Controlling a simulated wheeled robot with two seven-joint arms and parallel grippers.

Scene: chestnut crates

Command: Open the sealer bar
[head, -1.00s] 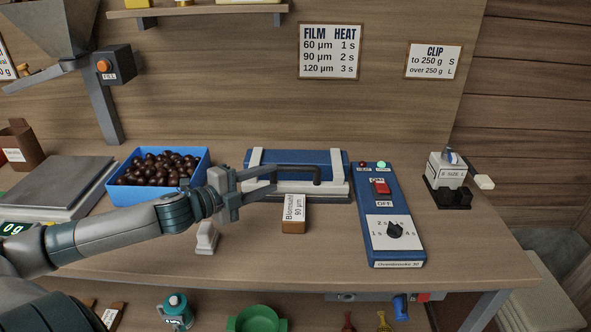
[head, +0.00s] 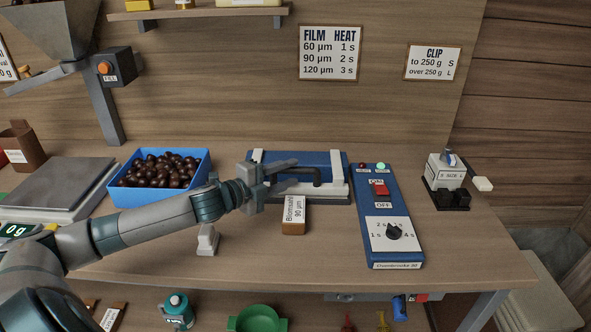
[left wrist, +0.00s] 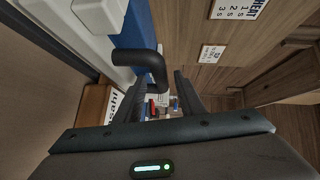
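The sealer (head: 333,161) stands at the back middle of the bench, a blue body with a pale bar (head: 334,190) lying low along its front. A dark bent handle (head: 318,178) sticks out from the bar. My left gripper (head: 296,174) reaches in from the left, its fingers open around the handle's near side. In the left wrist view the handle (left wrist: 150,65) sits just beyond and between the open fingertips (left wrist: 155,78), with no clear contact. My right gripper is not in view.
A blue control box (head: 390,220) with red switch and dial stands right of the sealer. A blue crate of chestnuts (head: 150,196) is at left. A clip device (head: 448,185) stands far right.

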